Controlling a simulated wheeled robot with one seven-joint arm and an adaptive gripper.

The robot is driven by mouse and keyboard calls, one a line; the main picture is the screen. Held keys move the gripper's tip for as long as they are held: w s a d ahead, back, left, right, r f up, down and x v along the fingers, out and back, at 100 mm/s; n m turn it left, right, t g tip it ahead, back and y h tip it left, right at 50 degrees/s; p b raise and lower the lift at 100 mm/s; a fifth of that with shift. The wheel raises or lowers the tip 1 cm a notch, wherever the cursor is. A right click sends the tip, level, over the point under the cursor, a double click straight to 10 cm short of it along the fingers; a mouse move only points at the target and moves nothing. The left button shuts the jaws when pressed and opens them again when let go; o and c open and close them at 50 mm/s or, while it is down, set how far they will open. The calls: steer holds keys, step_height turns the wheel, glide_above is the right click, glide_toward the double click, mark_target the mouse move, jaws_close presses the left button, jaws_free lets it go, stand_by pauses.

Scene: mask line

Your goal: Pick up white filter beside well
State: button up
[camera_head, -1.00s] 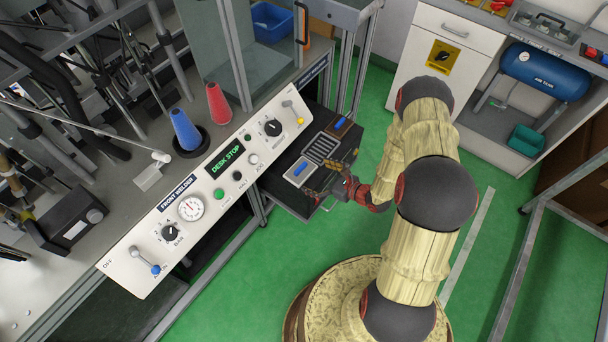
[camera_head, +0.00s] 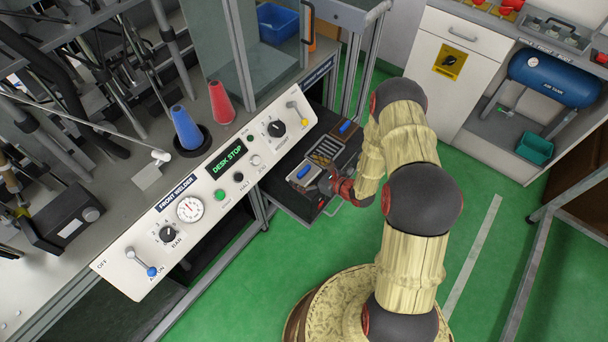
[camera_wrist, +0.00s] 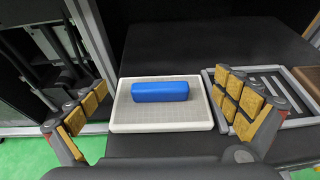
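The white filter (camera_wrist: 125,118) is a flat pale panel with a blue block-shaped handle (camera_wrist: 160,91) on top. It lies on a dark surface in the middle of the wrist view, and in the head view the filter (camera_head: 291,176) is at the near left of the dark shelf. The slotted grey well (camera_wrist: 285,122) is right beside it. My gripper (camera_wrist: 163,96) is open, with one yellow-padded finger on each side of the filter. The right finger overlaps the well's near side in view. Nothing is held. My gripper (camera_head: 325,184) partly covers the shelf in the head view.
A second blue handle (camera_head: 345,127) lies at the shelf's far end. The white control panel (camera_head: 208,191) and bench are left of the shelf. A metal frame leg (camera_head: 357,70) stands behind. Green floor (camera_head: 480,180) is free to the right.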

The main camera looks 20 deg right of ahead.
steer(key=shift+c, duration=1.2)
steer(key=c, duration=1.1)
